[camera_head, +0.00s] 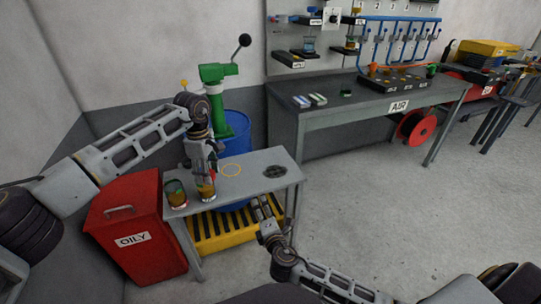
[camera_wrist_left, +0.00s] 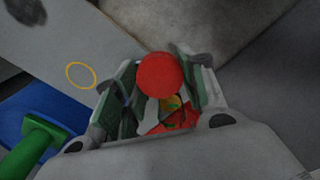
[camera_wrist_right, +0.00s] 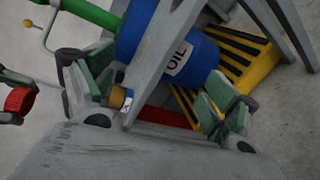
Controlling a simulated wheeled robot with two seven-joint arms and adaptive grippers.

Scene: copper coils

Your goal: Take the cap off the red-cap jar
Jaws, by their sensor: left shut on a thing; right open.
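My left gripper (camera_head: 205,172) is above the near left part of the small grey table. In the left wrist view my left gripper (camera_wrist_left: 158,90) is shut on a round red cap (camera_wrist_left: 160,72). The cap also shows in the right wrist view (camera_wrist_right: 20,100), apart from and above an amber jar (camera_wrist_right: 124,98). The amber jar (camera_head: 206,190) stands upright near the table's front edge, beside a second jar (camera_head: 176,195) with green and red in it. My right gripper (camera_head: 265,208) is open and empty in front of the table.
A red OILY bin (camera_head: 130,225) stands left of the small table (camera_head: 255,160). A yellow ring (camera_head: 232,170) and a dark round grate (camera_head: 275,171) mark its top. Behind are a blue drum (camera_head: 236,135) and green pump (camera_head: 217,85). A grey workbench (camera_head: 330,108) stands right.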

